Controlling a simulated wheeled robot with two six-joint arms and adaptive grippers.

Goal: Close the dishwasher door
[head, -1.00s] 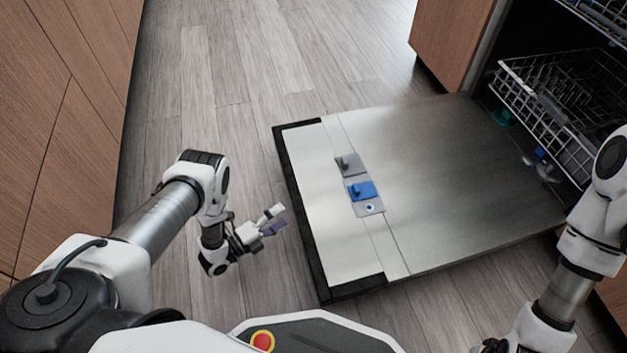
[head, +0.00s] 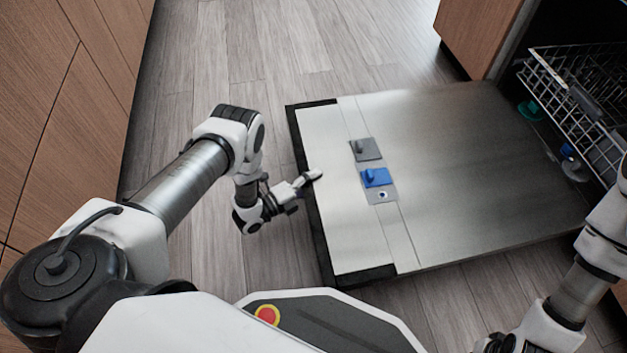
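The dishwasher door (head: 460,170) lies folded down, about flat above the floor, with its inner steel face up. Its black-edged outer end (head: 318,225) faces my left arm. My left gripper (head: 308,186) is at that outer edge, near its middle. One light finger overlaps the edge in the picture; I cannot tell whether it touches or is above or below it. The other finger is mostly hidden, so its opening is unclear. My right arm comes in at the lower right, and its gripper is out of the picture.
The dishwasher's wire rack (head: 575,95) shows inside the opening at the upper right. A blue detergent flap (head: 376,177) sits on the door. Wooden cabinets (head: 60,110) stand along the left. The wood floor (head: 270,60) between is clear.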

